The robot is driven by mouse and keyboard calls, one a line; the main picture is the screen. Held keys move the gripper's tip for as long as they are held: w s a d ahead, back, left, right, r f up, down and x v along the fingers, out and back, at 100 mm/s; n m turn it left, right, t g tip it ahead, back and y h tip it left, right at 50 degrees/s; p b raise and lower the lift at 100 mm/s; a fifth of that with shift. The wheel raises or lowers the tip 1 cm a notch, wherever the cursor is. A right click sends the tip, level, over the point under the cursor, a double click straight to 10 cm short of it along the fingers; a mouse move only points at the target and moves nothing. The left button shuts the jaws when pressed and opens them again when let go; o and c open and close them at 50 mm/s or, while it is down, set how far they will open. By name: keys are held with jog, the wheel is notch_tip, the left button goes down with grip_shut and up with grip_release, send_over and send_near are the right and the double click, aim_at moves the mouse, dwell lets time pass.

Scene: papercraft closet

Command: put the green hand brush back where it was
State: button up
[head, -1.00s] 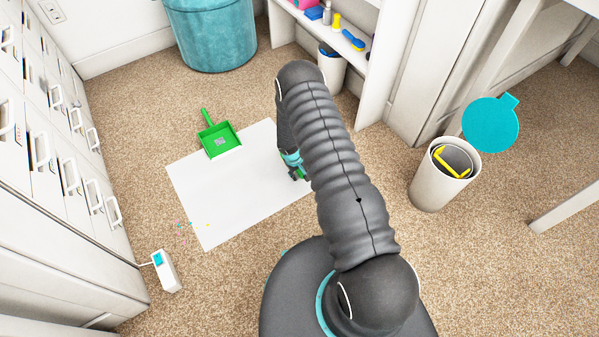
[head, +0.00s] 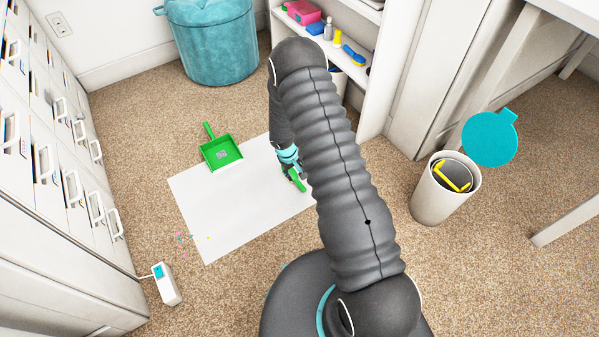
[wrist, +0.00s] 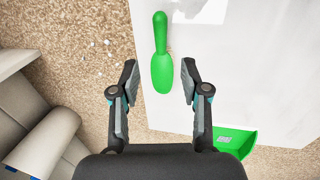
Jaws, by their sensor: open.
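The green hand brush (wrist: 161,60) lies on the white sheet (wrist: 262,70) in the wrist view, its handle pointing to the top of the picture. My gripper (wrist: 160,78) is open, with one finger on each side of the brush's broad end and a gap on both sides. In the head view my gripper is at the sheet's right side. Part of the brush (head: 297,180) shows there below it, and my arm hides the rest. A green dustpan (head: 222,153) lies at the sheet's far edge; it also shows in the wrist view (wrist: 236,141).
Small colored scraps (head: 184,238) lie near the sheet's left corner. A white shelf (head: 375,90) with several items stands behind my arm. A bin (head: 432,198) with a turquoise lid is at right, a teal hamper (head: 215,50) at the back. Drawers (head: 45,190) line the left.

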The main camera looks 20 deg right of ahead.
jog(key=s+d+r+m+t, duration=0.1)
jog(key=s+r, duration=0.2)
jog(key=r, duration=1.5)
jog(key=s+d+r+m+t, duration=0.1)
jog(key=s+r, duration=0.1)
jog(key=r, duration=1.6)
jog(key=s+r+m+t, duration=0.1)
jog(key=s+r+t, duration=0.1)
jog(key=s+r, duration=0.95)
jog(key=s+a+r+y, duration=0.1)
jog(key=s+r, duration=0.1)
jog(key=s, duration=0.5)
jog(key=s+a+r+t+y, duration=0.1)
jog(key=s+r, duration=0.1)
jog(key=s, duration=0.6)
jog(key=shift+s+a+r+m, duration=0.2)
jog(key=shift+r+m, duration=0.1)
jog(key=shift+r, duration=0.1)
